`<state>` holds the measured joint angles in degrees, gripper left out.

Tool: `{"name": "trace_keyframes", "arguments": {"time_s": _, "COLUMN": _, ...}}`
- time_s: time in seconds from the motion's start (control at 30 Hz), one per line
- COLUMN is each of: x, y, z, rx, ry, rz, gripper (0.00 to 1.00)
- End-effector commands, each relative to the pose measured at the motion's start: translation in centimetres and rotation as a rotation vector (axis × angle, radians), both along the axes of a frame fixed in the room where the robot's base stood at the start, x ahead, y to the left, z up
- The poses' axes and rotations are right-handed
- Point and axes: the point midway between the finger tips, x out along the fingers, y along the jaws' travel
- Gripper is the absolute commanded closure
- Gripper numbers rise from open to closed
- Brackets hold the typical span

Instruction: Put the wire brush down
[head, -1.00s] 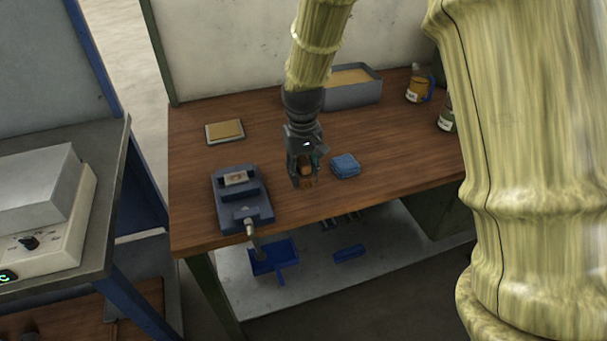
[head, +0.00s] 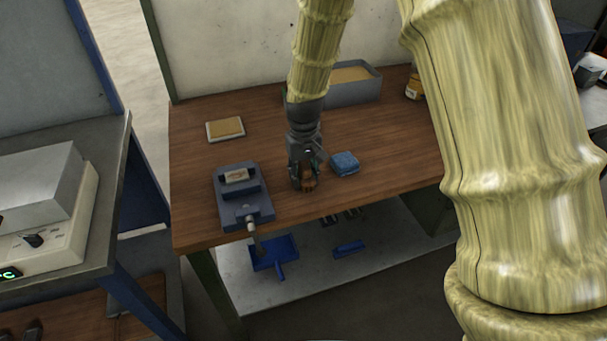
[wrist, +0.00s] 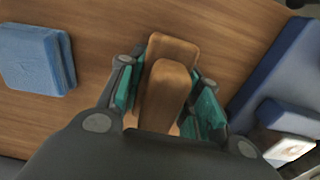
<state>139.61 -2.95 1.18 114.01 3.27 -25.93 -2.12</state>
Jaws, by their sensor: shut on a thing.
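My gripper (head: 306,184) points down over the front part of the wooden workbench (head: 385,152), between a blue-grey vise and a folded blue cloth. In the wrist view, its teal-padded fingers (wrist: 165,98) are closed on the sides of the wire brush (wrist: 165,85), of which a brown wooden body shows. In the head view only a small brown part of the brush (head: 310,184) shows at the fingertips. It is at or very near the bench top; I cannot tell whether it touches. The bristles are hidden.
The vise (head: 242,198) stands close on the left, and the folded blue cloth (head: 345,163) lies close on the right. Behind are a small tray (head: 225,129), a grey bin (head: 352,92) and a jar (head: 414,88).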

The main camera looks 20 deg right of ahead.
Motion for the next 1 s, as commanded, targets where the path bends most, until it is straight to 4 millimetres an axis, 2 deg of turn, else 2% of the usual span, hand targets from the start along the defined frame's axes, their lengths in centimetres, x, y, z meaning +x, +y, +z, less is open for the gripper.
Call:
{"name": "trace_keyframes", "arguments": {"time_s": 0.47, "x": -0.2, "y": 0.1, "z": -1.4, "rx": 0.001, "ry": 0.004, "rz": 0.000, "gripper": 0.96}}
{"name": "trace_keyframes", "arguments": {"time_s": 0.5, "x": -0.2, "y": 0.1, "z": -1.5, "rx": 0.001, "ry": 0.005, "rz": 0.000, "gripper": 0.64}}
{"name": "trace_keyframes", "arguments": {"time_s": 0.6, "x": -0.3, "y": 0.1, "z": -1.6, "rx": 0.001, "ry": 0.007, "rz": 0.000, "gripper": 0.46}}
{"name": "trace_keyframes", "arguments": {"time_s": 1.0, "x": -0.3, "y": 0.0, "z": -1.5, "rx": 0.001, "ry": 0.007, "rz": 0.000, "gripper": 0.45}}
